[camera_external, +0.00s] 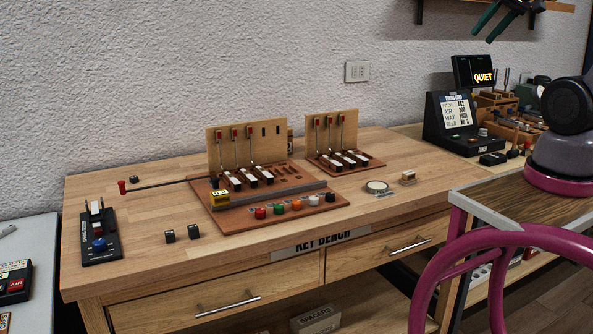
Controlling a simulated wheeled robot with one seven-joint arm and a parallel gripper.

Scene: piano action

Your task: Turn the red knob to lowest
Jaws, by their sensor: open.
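Several red parts are in view, and I cannot tell which one is the red knob. A small red cap (260,212) sits at the left end of a row of coloured caps on the front of the brown key board (237,221). A red knob-like end (122,187) tips a thin dark rod reaching left from that board. The black slider box (101,257) at the bench's left has a small red piece (97,228) above a blue knob (99,244). No setting can be read on any of these. My gripper is outside the picture.
A second key board (375,166), a round dish (377,187) and a black display unit (452,122) stand farther right. The bench's front centre is mostly clear.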

